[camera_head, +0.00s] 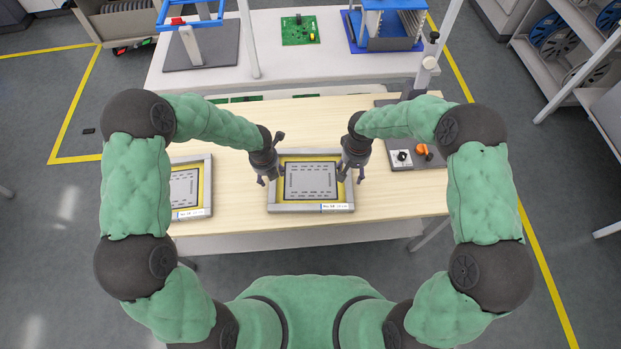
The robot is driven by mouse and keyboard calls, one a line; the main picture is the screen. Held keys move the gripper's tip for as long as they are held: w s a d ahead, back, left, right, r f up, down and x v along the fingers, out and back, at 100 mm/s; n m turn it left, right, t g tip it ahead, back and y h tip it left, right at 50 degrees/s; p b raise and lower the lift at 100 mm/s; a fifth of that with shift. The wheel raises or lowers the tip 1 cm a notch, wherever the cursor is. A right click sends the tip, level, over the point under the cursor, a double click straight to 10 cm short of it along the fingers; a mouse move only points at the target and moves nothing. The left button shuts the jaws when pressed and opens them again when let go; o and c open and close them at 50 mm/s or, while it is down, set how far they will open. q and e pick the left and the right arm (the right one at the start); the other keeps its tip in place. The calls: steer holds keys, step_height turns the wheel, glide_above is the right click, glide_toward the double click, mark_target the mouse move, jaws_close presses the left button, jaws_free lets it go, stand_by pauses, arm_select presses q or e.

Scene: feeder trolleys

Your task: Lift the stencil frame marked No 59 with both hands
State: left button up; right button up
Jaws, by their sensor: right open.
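A stencil frame (310,208) with a grey rim, yellow border and grey patterned sheet lies flat on the wooden table in the middle. A small white label is on its front rim, too small to read surely. A second stencil frame (208,185) lies at the table's left end, partly hidden by my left arm. My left gripper (268,181) is at the left side of the middle frame; I cannot tell whether its fingers are apart. My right gripper (351,177) is at the right side of the same frame, open. Whether either touches the rim is unclear.
A grey plate (424,160) with a black knob and an orange part lies right of the middle frame. Behind the table (390,203) a white bench (277,72) carries a green circuit board (300,30) and a blue rack (386,44). Bare wood lies between the two frames.

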mark_target(350, 178)
arm_select(q)
steer(key=shift+w+f, duration=0.15)
steer(key=shift+f, duration=0.95)
steer(key=shift+w+f, duration=0.15)
steer(key=shift+f, duration=0.9)
arm_select(e)
steer(key=shift+f, duration=2.15)
arm_select(q)
jaws_close()
arm_select(e)
jaws_close()
